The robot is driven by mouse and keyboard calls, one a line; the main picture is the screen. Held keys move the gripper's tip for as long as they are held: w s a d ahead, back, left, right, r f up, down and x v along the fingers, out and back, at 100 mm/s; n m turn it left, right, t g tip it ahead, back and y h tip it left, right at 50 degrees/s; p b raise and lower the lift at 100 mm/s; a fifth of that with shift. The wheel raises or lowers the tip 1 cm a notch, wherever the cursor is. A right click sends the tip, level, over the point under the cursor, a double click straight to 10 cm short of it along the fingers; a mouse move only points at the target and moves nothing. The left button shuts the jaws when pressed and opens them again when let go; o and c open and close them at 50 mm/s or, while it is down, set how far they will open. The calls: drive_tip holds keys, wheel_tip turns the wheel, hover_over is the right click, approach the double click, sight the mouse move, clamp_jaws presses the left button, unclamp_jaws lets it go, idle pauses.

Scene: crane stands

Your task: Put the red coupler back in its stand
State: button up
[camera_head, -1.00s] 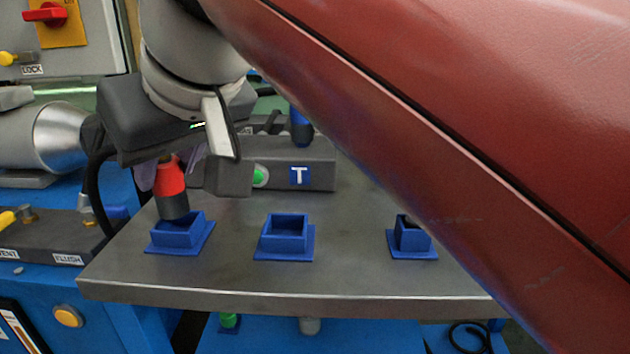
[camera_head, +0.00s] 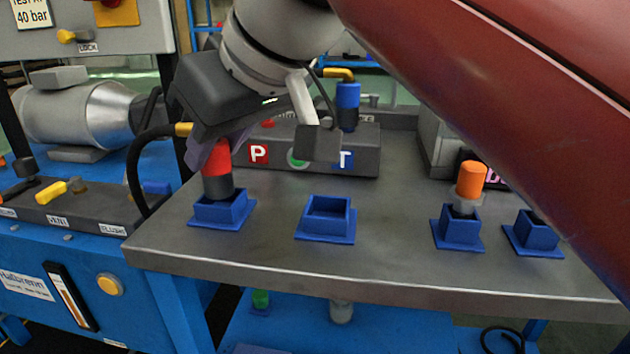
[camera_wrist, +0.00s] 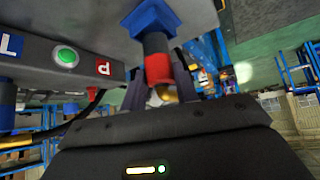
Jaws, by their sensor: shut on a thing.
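The red coupler (camera_head: 217,160) has a red upper part and a dark lower end. It stands nearly upright with its dark end at the opening of the leftmost blue stand (camera_head: 219,215). How deep it sits in the stand is hard to tell. My gripper (camera_head: 208,155) is shut on the red part from above. In the wrist view the red coupler (camera_wrist: 157,68) is between my fingers, its dark end meeting the blue stand (camera_wrist: 149,20).
An empty blue stand (camera_head: 326,222) is to the right. Further right are a stand holding an orange-topped coupler (camera_head: 471,180) and another blue stand (camera_head: 535,236). The block (camera_head: 365,160) with P and T labels is behind. A hose (camera_head: 137,165) runs at the left.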

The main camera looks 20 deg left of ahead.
sight(224, 157)
drive_tip(key=shift+f+b, duration=0.85)
drive_tip(key=shift+f, duration=0.3)
drive_tip(key=o, duration=1.1)
drive_tip(key=shift+r, duration=0.1)
drive_tip(key=shift+p+v, duration=1.15)
drive_tip(key=shift+v, duration=1.1)
drive_tip(key=shift+s+d+r, duration=0.1)
drive_tip(key=shift+d, duration=0.05)
drive_tip(key=shift+r, duration=0.1)
